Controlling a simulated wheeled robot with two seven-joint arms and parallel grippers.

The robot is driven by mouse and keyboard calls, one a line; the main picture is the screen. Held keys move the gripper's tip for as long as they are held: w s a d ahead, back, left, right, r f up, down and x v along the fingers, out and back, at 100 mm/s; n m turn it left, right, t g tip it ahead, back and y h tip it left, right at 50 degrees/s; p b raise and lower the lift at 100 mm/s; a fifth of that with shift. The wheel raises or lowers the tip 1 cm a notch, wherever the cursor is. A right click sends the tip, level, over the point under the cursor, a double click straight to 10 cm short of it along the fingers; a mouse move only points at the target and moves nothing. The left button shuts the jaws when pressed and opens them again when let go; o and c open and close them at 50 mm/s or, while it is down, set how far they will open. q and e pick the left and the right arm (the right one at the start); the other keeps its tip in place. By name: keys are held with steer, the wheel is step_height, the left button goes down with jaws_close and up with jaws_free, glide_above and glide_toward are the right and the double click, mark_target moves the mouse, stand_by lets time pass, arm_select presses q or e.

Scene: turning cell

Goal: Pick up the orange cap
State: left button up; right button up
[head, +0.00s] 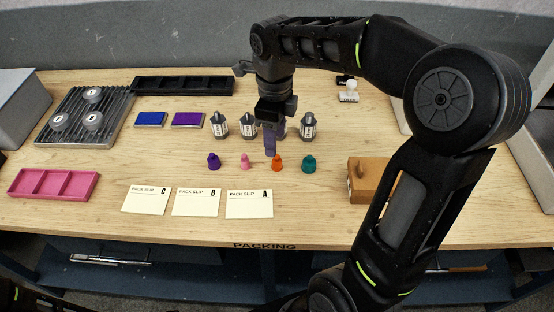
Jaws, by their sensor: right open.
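The orange cap (277,164) stands on the wooden table in a row of small caps. A pink cap (245,162) and a purple cap (214,161) stand to its left, and a teal cap (309,164) to its right. My right gripper (270,149) points down just behind and slightly left of the orange cap. It is open and holds nothing that I can see. Whether its fingertips touch the table is unclear. My left gripper is not in view.
Several dark bottles with white labels (219,124) stand close behind the caps, partly hidden by my gripper. Pack slips (249,204) lie in front. A wooden box (369,181) is to the right, a pink tray (54,183) to the left.

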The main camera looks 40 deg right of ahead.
mark_target(277, 157)
steer(key=shift+f, duration=0.95)
step_height(277, 157, down, 5)
steer(key=shift+s+d+f+p, duration=0.1)
steer(key=shift+s+p, duration=0.05)
steer(key=shift+p, duration=0.65)
steer(key=shift+c, duration=0.4)
jaws_close()
